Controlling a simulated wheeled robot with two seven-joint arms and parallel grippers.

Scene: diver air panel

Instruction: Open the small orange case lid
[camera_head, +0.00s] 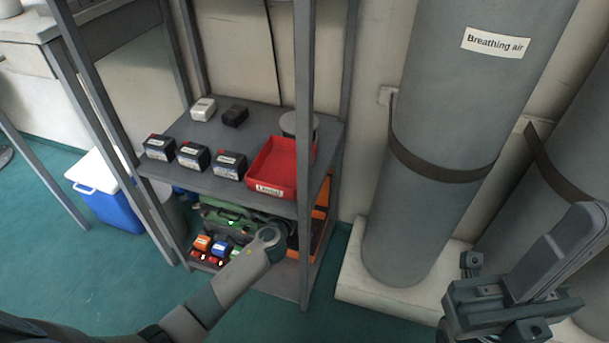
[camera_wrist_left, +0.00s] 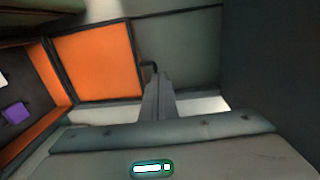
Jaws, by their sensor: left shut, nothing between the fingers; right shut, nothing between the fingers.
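The orange case (camera_head: 320,212) is on the lower shelf, at its right end, partly hidden by the shelf post and my left arm. In the left wrist view an orange panel (camera_wrist_left: 95,65) with a dark frame stands at an angle to another orange side (camera_wrist_left: 38,130). Between them is a dark space with a purple item (camera_wrist_left: 15,113). The panel looks like the raised lid. My left gripper (camera_wrist_left: 157,78) is shut and empty, its tips close to the panel's right edge; I cannot tell if they touch. My right gripper (camera_head: 590,215) is shut and empty, at the far right.
The upper shelf (camera_head: 225,118) holds a red bin (camera_head: 271,170) and several small boxes. Below, a green object (camera_head: 228,217) and small coloured items (camera_head: 203,243) sit left of my arm. Shelf posts (camera_head: 305,150) and grey cylinders (camera_head: 440,150) bound the space.

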